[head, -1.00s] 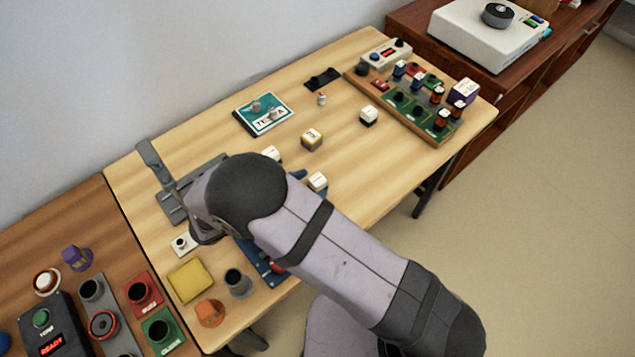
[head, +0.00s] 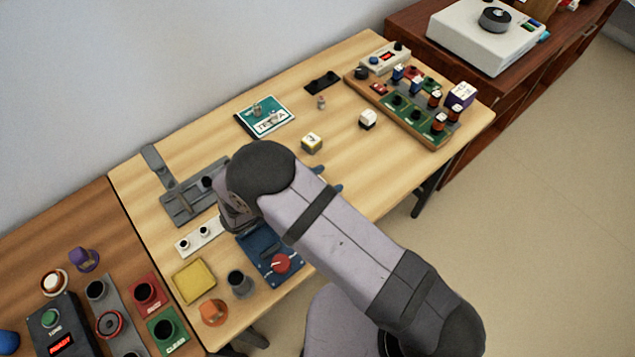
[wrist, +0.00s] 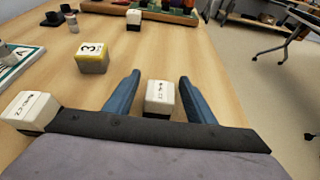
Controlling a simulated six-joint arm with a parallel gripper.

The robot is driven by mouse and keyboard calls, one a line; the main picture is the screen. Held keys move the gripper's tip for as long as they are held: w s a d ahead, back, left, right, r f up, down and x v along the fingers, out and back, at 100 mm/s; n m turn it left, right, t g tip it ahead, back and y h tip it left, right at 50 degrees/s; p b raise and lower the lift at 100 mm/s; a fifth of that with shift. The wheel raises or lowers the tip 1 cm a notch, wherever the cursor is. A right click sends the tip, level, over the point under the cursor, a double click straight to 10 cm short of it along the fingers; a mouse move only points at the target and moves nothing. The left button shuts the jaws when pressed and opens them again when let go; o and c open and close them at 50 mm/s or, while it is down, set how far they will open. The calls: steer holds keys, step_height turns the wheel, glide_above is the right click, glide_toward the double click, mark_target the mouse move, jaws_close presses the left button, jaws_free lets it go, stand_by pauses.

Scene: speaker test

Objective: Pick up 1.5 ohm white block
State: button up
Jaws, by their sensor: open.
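A white block (wrist: 160,93) with small dark print sits on the wood table in the wrist view. The print is too small to read surely. My gripper (wrist: 159,76) is open, with one blue finger on each side of this block and visible gaps to it. A second white block (wrist: 30,108) with dark print lies to the left, outside the fingers. In the head view my arm hides both blocks, and only parts of the blue fingers (head: 329,179) show. A third white block (head: 367,118) with a dark base stands farther off, also in the wrist view (wrist: 133,18).
A yellow-and-white block (head: 311,142) stands ahead of the gripper, also in the wrist view (wrist: 92,57). A teal-and-white board (head: 265,117) lies beyond. A wooden rack (head: 410,115) with jars stands at the right. A blue panel (head: 268,252) lies near the front edge.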

steer(key=shift+w+d+f, duration=0.3)
steer(key=shift+w+d, duration=0.15)
steer(key=c, duration=1.1)
steer(key=shift+r, duration=0.1)
